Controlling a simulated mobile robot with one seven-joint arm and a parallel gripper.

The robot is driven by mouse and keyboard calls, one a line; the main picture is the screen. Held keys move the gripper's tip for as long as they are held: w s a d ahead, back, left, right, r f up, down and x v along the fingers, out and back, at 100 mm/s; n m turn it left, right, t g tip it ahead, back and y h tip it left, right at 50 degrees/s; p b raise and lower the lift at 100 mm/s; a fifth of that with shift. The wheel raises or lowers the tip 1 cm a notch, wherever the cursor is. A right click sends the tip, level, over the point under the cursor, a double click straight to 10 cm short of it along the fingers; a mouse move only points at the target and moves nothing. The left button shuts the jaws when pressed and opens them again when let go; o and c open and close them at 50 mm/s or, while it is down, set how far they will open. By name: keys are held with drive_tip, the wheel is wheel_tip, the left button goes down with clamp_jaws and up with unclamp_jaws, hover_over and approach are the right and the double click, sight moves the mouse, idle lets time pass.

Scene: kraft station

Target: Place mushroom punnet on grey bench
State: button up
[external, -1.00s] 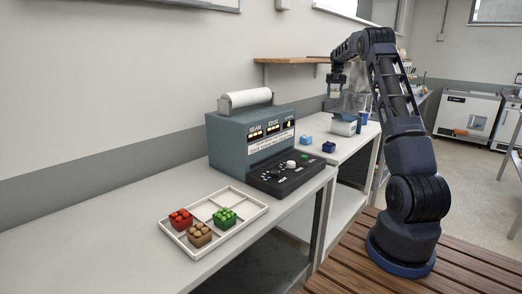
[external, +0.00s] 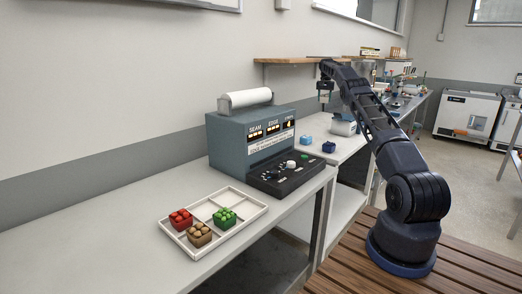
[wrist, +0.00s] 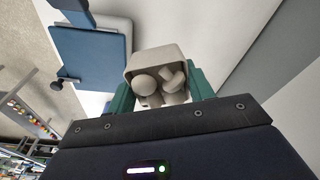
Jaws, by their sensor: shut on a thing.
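The mushroom punnet (wrist: 155,60) is a pale open box with whitish mushrooms in it. In the wrist view it sits between the green fingers of my gripper (wrist: 158,88), which is shut on it. In the external view my gripper (external: 325,94) hangs in the air above the far bench (external: 345,150); the punnet is too small to make out there. The near bench top (external: 110,235) is pale grey and carries a white divided tray (external: 247,217).
A grey-blue machine (external: 228,145) with a dark control panel stands at the near bench's far end. A wooden shelf (external: 285,60) is on the wall. The near bench's left part is clear.

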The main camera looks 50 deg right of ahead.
sight(321, 131)
wheel_tip(321, 131, down, 20)
drive_tip(key=shift+f, duration=0.1)
idle(0.7)
drive_tip(key=shift+f, duration=0.15)
drive_tip(key=o, duration=1)
drive_tip(key=shift+w, duration=0.1)
drive_tip(key=shift+c, duration=0.2)
wheel_tip(321, 131, up, 12)
drive_tip(key=a, duration=0.1)
drive_tip(key=shift+s+a, duration=0.35)
